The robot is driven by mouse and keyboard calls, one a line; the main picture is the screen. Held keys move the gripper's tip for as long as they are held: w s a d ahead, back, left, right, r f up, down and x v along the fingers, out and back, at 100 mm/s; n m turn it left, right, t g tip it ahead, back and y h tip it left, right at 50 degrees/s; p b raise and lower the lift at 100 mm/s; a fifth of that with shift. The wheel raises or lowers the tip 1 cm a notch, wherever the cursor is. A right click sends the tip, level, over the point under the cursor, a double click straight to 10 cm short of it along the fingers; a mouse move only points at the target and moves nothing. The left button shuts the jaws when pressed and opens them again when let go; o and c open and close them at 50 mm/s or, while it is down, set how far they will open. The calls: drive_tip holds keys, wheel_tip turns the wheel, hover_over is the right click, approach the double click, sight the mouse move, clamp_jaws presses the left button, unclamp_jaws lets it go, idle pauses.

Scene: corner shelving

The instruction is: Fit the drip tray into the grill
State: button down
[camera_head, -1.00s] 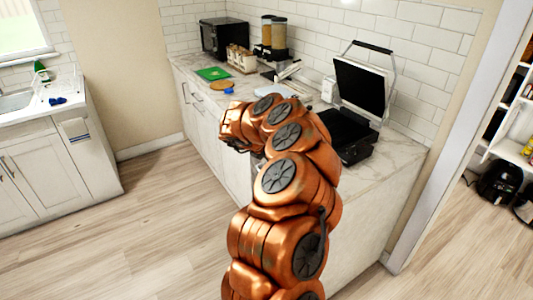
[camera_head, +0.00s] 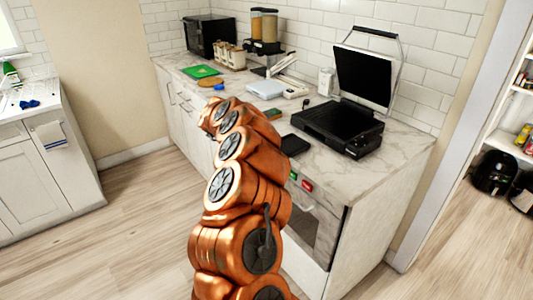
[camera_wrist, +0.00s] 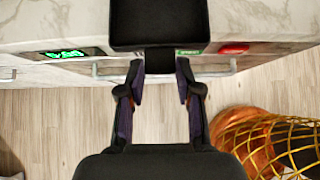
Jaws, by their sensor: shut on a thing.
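The grill (camera_head: 335,128) is black and stands on the marble counter near the wall, with its lid (camera_head: 365,78) raised. The drip tray (camera_wrist: 156,26) is a small black piece at the top of the wrist view. It also shows in the head view as a dark flat shape (camera_head: 295,144) at the counter's front edge, left of the grill and apart from it. My gripper (camera_wrist: 160,66) is shut on the tray, with a finger at either side of its narrower near part. In the head view my arm hides the gripper.
The counter (camera_head: 385,160) is bare in front of the grill. A built-in appliance (camera_head: 318,225) with a handle and red and green lights sits below the front edge. A white scale-like box (camera_head: 266,88) and a green board (camera_head: 201,71) lie farther left.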

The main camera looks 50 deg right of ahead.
sight(289, 147)
drive_tip(key=shift+s+d, duration=0.1)
drive_tip(key=shift+s, duration=0.05)
drive_tip(key=shift+f+b, duration=0.15)
drive_tip(key=shift+b, duration=0.65)
drive_tip(key=shift+s+d+r+p, duration=0.1)
drive_tip(key=shift+d+r+p, duration=0.15)
drive_tip(key=shift+d+p, duration=0.2)
drive_tip(key=shift+s+d+p, duration=0.2)
drive_tip(key=shift+d+p, duration=0.15)
drive_tip(key=shift+d, duration=0.35)
drive_tip(key=shift+s+d+p, duration=0.2)
drive_tip(key=shift+d+p, duration=0.15)
drive_tip(key=shift+d, duration=0.4)
drive_tip(key=shift+s+d+p, duration=0.2)
drive_tip(key=shift+d+p, duration=0.15)
drive_tip(key=shift+d, duration=0.35)
drive_tip(key=shift+f+b, duration=0.1)
drive_tip(key=shift+b, duration=1.35)
drive_tip(key=shift+s+d+p, duration=0.25)
drive_tip(key=shift+d+p, duration=0.4)
drive_tip(key=shift+b, duration=0.45)
